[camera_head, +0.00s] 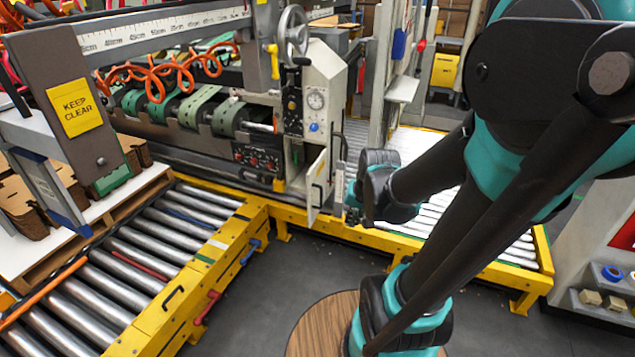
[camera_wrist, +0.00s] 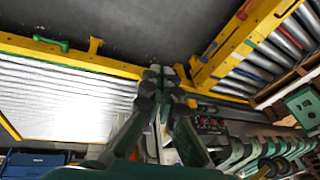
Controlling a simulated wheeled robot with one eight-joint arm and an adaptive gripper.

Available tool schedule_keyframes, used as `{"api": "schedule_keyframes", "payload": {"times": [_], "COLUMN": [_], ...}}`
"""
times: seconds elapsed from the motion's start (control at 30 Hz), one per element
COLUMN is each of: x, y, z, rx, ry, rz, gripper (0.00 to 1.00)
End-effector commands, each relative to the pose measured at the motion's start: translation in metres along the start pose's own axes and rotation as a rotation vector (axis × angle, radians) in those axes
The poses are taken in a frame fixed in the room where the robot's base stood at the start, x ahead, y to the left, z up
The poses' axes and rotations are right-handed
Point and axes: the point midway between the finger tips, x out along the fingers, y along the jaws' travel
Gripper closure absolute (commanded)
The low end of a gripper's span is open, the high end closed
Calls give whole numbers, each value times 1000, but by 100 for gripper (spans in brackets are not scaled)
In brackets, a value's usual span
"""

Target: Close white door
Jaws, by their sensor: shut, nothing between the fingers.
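The fingers hide much of the cabinet there, and I cannot make out the door clearly.
Yellow-framed roller conveyors (camera_head: 150,257) run at the left, and a yellow rail (camera_head: 375,238) passes below the door. Grey floor (camera_head: 300,270) is open in front.

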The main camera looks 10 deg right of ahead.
Motion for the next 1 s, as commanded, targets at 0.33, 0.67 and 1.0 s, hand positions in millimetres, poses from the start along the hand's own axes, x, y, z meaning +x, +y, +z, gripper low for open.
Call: {"api": "schedule_keyframes", "payload": {"times": [0.33,0.67,1.0], "x": [29,77,125], "y": [-38,-48,-37], "z": [-108,-205,-272], "rx": [667,1267,1717], "ry": [-144,-350,-572], "rz": [-150,-252,-296], "gripper": [100,100,100]}}
